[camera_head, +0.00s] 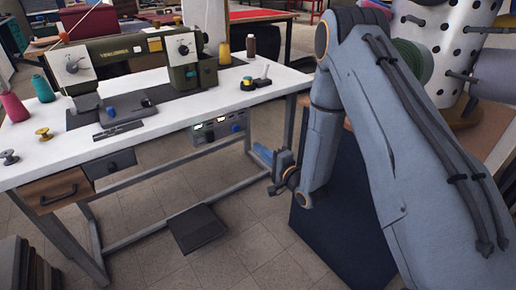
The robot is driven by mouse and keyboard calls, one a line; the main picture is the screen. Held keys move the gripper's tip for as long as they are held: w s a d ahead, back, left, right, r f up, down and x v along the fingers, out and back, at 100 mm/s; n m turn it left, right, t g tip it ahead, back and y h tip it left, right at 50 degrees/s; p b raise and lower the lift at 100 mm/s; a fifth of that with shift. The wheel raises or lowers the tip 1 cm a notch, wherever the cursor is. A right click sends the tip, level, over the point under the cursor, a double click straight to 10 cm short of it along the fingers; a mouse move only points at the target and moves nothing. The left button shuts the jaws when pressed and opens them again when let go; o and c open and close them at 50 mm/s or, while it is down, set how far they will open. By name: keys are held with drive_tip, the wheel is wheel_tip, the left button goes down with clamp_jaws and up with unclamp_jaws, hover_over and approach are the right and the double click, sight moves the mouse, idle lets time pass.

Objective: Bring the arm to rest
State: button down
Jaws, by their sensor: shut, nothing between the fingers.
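My arm (385,140) fills the right side of the head view. It rises from the lower right, bends at the top and folds down to a wrist. My gripper (262,153) hangs at the end of that wrist, to the right of the sewing table's front leg and below the tabletop level in the picture. It points left, is small in view and partly hidden by the wrist. It is shut with nothing held.
A white table (150,130) carries a green sewing machine (125,55) and several thread spools. A drawer (58,190) and control box (218,130) hang beneath. A dark pedal (198,229) lies on the tiled floor. A perforated white drum (440,40) stands behind my arm.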

drive_tip(key=s+d+r+n+g+h+p, duration=0.6)
drive_tip(key=s+d+r+h, duration=0.15)
drive_tip(key=d+r, duration=0.35)
drive_tip(key=s+d+r+n+g+p, duration=0.1)
drive_tip(key=s+d+r+g, duration=0.1)
drive_tip(key=s, duration=0.7)
drive_tip(key=s+d+r+n+g+h+p, duration=0.1)
drive_tip(key=s+r+g, duration=0.3)
drive_tip(key=s, duration=0.6)
drive_tip(key=s+d+r+n+g+h+p, duration=0.1)
drive_tip(key=s+d+r+n+g+p, duration=0.1)
drive_tip(key=s, duration=0.7)
drive_tip(key=shift+s+d+r+n+g, duration=0.35)
drive_tip(key=shift+r+n+g, duration=0.2)
drive_tip(key=shift+r, duration=0.25)
drive_tip(key=shift+w+h, duration=0.1)
drive_tip(key=shift+h, duration=0.15)
